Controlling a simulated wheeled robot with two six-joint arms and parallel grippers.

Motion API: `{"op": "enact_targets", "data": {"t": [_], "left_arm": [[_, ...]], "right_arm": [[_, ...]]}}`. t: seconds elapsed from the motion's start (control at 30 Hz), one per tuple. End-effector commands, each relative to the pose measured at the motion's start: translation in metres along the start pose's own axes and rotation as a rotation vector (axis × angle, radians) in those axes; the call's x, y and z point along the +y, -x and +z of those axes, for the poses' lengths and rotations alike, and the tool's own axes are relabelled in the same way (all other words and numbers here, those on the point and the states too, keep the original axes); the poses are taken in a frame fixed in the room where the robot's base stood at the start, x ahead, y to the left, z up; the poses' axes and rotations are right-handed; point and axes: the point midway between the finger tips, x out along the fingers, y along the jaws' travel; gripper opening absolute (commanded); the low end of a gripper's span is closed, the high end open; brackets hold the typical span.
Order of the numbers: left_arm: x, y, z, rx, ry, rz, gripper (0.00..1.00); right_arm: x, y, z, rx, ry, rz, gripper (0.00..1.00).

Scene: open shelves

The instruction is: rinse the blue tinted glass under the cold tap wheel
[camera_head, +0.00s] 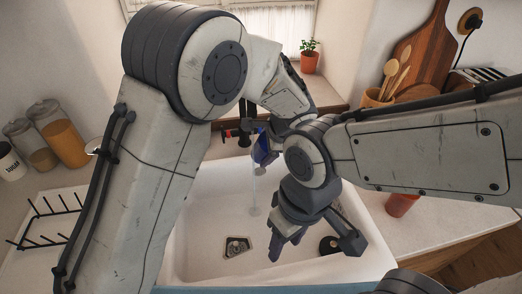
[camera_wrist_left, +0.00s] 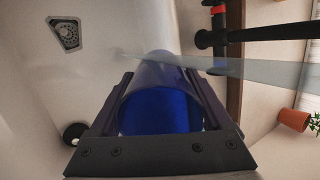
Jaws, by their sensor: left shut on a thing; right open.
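The blue tinted glass (camera_wrist_left: 160,108) lies between the fingers of my left gripper (camera_wrist_left: 158,82), which is shut on it. In the head view the glass (camera_head: 264,152) shows partly between my arms, close under the black tap (camera_head: 245,127). A thin water stream (camera_head: 254,188) runs down to the basin. In the left wrist view the stream (camera_wrist_left: 240,69) crosses by the far end of the glass; I cannot tell whether it enters. A red tap wheel (camera_head: 227,133) shows; I cannot make out the cold wheel. My right gripper (camera_head: 312,244) is open and empty over the sink's right part.
The white sink (camera_head: 195,235) has a drain (camera_head: 237,247). A black drying rack (camera_head: 45,225) and jars (camera_head: 62,135) stand left. A utensil pot (camera_head: 375,98), cutting board (camera_head: 425,45) and red cup (camera_head: 402,204) are right. A potted plant (camera_head: 309,60) is on the sill.

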Motion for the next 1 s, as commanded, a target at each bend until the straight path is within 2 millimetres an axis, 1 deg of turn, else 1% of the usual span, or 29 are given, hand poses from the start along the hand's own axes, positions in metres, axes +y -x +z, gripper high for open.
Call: {"op": "enact_targets", "data": {"t": [0.13, 0.37, 0.7, 0.9, 1.0], "left_arm": [[-0.002, 0.001, -0.003, 0.001, 0.001, -0.001, 0.12], [-0.001, 0.0, -0.001, 0.001, 0.001, -0.001, 0.12], [0.004, 0.0, 0.008, 0.001, 0.002, -0.001, 0.12], [0.004, 0.001, 0.008, 0.001, 0.001, -0.001, 0.12], [0.008, 0.002, 0.006, 0.002, 0.001, -0.001, 0.12]], "right_arm": [[0.0, 0.002, 0.0, 0.0, 0.0, 0.0, 0.5], [0.0, 0.0, 0.0, 0.0, 0.0, 0.0, 0.5], [0.0, -0.004, 0.0, 0.0, 0.0, 0.0, 0.5], [0.0, -0.004, 0.0, 0.0, 0.0, 0.0, 0.5], [0.0, -0.005, 0.0, 0.0, 0.0, 0.0, 0.5]]}}
